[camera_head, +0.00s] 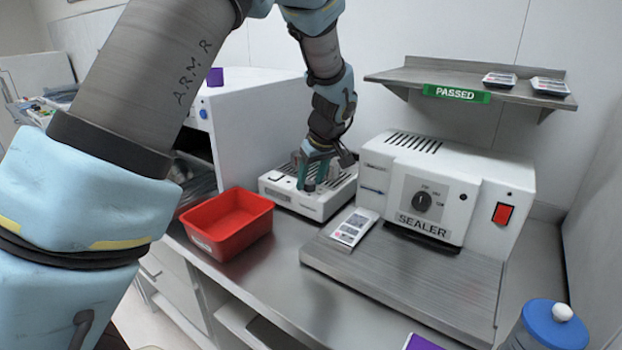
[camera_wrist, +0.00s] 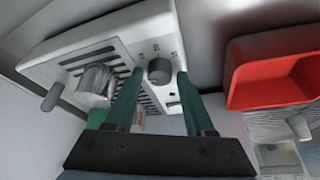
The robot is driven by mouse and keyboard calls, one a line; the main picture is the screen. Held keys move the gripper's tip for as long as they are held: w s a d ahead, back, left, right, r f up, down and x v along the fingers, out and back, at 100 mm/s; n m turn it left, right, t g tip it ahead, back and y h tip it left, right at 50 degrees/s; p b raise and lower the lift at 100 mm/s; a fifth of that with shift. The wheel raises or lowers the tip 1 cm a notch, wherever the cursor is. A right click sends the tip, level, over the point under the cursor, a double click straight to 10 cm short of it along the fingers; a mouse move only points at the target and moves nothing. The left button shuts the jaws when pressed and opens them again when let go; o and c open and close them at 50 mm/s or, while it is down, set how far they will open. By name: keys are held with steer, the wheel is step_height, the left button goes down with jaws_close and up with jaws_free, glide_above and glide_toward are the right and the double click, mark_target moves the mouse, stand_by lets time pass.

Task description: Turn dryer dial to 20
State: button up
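The dryer (camera_head: 325,203) is a low white box with a slotted top, standing on the steel counter left of the sealer. In the wrist view the dryer (camera_wrist: 75,42) is close, and its dark round dial (camera_wrist: 158,70) has small marks too blurred to read. I cannot tell the dial's setting. My gripper (camera_head: 318,178) is over the dryer and hides part of it, including the dial, in the head view. In the wrist view my gripper (camera_wrist: 160,78) is open, its green fingers appearing either side of the dial. Contact is unclear.
A red bin (camera_head: 232,225) stands in front, left of the dryer. The sealer (camera_head: 440,190) with its own dial is to the right, with a small device (camera_head: 354,228) near its left corner. A white cabinet (camera_head: 255,125) is behind. A shelf (camera_head: 455,78) hangs above the sealer.

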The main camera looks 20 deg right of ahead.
jaws_close()
steer(key=shift+m, duration=0.3)
steer(key=shift+a+f+m+h+b, duration=0.1)
steer(key=shift+m+h+b, duration=0.3)
steer(key=shift+m+b, duration=0.4)
steer(key=m, duration=0.1)
steer(key=m+h, duration=0.1)
steer(key=m, duration=0.1)
steer(key=shift+w+a+m, duration=0.1)
steer(key=shift+a+m, duration=0.05)
steer(key=shift+m, duration=0.15)
steer(key=m, duration=0.1)
steer(key=m+g+h+p, duration=0.1)
steer(key=m, duration=0.1)
steer(key=shift+a+r+m, duration=0.1)
steer(key=shift+r+m, duration=0.2)
steer(key=m+g+h+p, duration=0.1)
steer(key=m+p, duration=0.2)
steer(key=shift+w+m, duration=0.15)
steer(key=shift+m, duration=0.15)
steer(key=m+g+h+p, duration=0.1)
steer(key=m+p, duration=0.2)
steer(key=shift+m, duration=0.3)
steer(key=shift+w+f+m+g+p, duration=0.15)
steer(key=shift+m+g+p, duration=0.65)
steer(key=shift+m+p, duration=0.65)
steer(key=shift+m, duration=0.35)
